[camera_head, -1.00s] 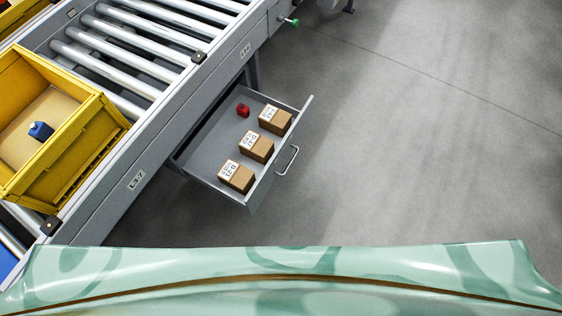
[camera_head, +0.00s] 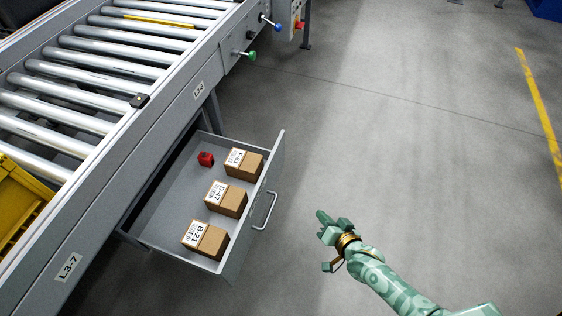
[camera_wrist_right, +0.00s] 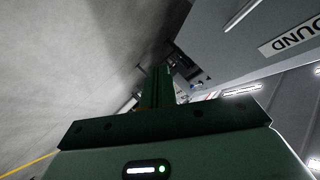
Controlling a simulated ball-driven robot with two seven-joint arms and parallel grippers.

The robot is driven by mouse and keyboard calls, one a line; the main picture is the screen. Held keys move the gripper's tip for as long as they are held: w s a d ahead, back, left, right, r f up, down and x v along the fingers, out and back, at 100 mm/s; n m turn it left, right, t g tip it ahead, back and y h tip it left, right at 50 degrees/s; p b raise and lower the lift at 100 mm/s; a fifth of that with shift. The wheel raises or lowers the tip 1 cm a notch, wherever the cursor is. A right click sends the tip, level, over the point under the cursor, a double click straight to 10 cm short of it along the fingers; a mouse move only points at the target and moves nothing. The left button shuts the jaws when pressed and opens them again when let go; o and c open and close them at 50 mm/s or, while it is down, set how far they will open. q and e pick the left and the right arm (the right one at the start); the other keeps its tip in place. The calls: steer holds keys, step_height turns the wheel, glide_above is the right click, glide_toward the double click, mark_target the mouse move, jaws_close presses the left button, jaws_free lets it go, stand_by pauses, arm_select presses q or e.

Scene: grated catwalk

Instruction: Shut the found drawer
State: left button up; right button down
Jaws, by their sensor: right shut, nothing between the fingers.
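The grey drawer (camera_head: 172,203) is pulled out from under the roller conveyor. Its bar handle (camera_head: 267,211) is on the outer front face. Inside stand three labelled brown boxes (camera_head: 227,199) and a small red object (camera_head: 206,159). My right gripper (camera_head: 322,223) is shut and empty, in front of the drawer and to the right of the handle, apart from it. In the right wrist view its fingers (camera_wrist_right: 160,85) point ahead, with a grey panel bearing a label ending in "OUND" (camera_wrist_right: 292,36) at upper right. My left gripper is not in view.
The roller conveyor (camera_head: 105,72) runs along the left, with a yellow bin (camera_head: 20,195) at its near end. Green and blue knobs (camera_head: 252,56) stick out farther along. Open concrete floor (camera_head: 400,130) lies to the right, with a yellow line (camera_head: 535,100).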

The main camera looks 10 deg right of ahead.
mark_target(279, 143)
steer(key=w+a+r+m+t+y, duration=0.15)
steer(key=w+r+m+t, duration=0.35)
steer(key=r+m, duration=0.6)
steer(key=shift+n+h, duration=0.25)
steer(key=shift+n, duration=0.15)
steer(key=w+a+b, duration=0.1)
steer(key=w+a, duration=0.1)
steer(key=w, duration=0.2)
steer(key=w+a+b, duration=0.2)
steer(key=w, duration=0.1)
steer(key=w+a+b, duration=0.2)
steer(key=w, duration=0.2)
steer(key=shift+w+a+r, duration=0.2)
steer(key=shift+w+a, duration=0.1)
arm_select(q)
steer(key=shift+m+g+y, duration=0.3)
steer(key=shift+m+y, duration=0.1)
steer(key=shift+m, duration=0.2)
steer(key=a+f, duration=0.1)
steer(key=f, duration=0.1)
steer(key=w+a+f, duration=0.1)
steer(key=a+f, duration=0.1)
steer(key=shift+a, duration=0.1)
arm_select(e)
steer(key=shift+r, duration=0.1)
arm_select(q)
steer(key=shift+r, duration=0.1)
